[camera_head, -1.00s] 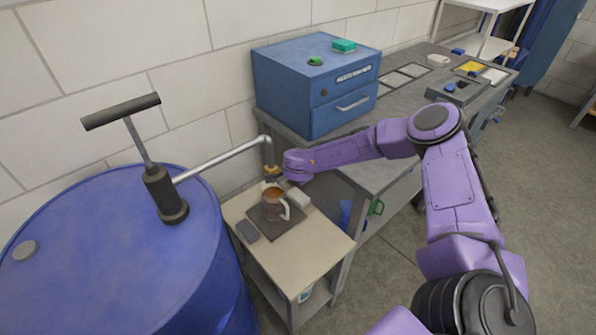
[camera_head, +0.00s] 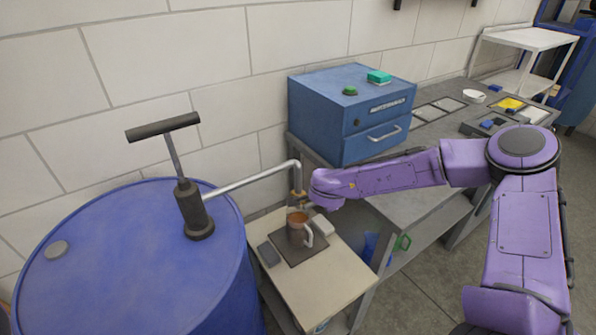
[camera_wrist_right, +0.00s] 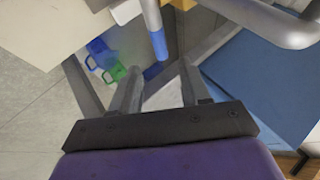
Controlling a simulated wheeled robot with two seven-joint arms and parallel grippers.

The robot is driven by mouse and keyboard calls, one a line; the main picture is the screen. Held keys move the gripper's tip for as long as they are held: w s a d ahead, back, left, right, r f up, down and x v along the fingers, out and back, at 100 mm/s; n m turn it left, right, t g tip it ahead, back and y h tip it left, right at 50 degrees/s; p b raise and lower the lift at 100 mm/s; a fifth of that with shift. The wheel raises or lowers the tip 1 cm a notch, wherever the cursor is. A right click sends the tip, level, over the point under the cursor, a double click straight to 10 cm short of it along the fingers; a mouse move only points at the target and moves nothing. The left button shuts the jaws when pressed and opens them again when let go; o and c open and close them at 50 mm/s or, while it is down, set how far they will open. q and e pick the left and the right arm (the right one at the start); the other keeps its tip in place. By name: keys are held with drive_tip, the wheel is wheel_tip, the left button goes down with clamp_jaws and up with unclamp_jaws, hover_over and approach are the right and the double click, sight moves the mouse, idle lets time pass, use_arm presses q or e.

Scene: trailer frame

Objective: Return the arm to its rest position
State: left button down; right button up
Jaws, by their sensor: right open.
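My right arm (camera_head: 395,177), purple, comes in from the right in the head view. It reaches left past the front of the blue drawer cabinet, and its wrist end (camera_head: 328,188) is beside the pump's spout nozzle. The gripper's fingers cannot be made out there. In the right wrist view, my right gripper (camera_wrist_right: 158,82) has its two grey fingers apart, with nothing held between them. A brown mug (camera_head: 298,228) with a pale handle stands upright on a dark plate on the small table, below the nozzle (camera_head: 298,198). My left arm is not in view.
A blue drum (camera_head: 130,270) with a hand pump (camera_head: 191,210) stands at left. The blue drawer cabinet (camera_head: 320,115) sits on a grey bench (camera_head: 420,215). The small table (camera_head: 325,282) is below my wrist. Blue (camera_wrist_right: 100,52) and green (camera_wrist_right: 115,73) mugs show in the wrist view.

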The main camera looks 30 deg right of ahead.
drive_tip(key=s+a+f+n+y, duration=0.1)
drive_tip(key=s+a+f+n, duration=0.1)
drive_tip(key=s+a+f, duration=0.35)
drive_tip(key=s+a+f+n, duration=0.2)
drive_tip(key=s+a+f, duration=0.1)
drive_tip(key=s+f, duration=0.45)
drive_tip(key=s+f+n+g, duration=0.1)
drive_tip(key=s+f+n, duration=0.1)
drive_tip(key=s, duration=0.5)
drive_tip(key=s+d+f+n+g, duration=0.1)
drive_tip(key=s+f+n, duration=0.2)
drive_tip(key=s, duration=0.4)
drive_tip(key=s+f+n+g, duration=0.1)
drive_tip(key=s+f+n, duration=0.2)
drive_tip(key=s, duration=0.4)
drive_tip(key=shift+d+f+b, duration=0.2)
drive_tip(key=shift+f+b, duration=0.2)
drive_tip(key=shift+f, duration=0.4)
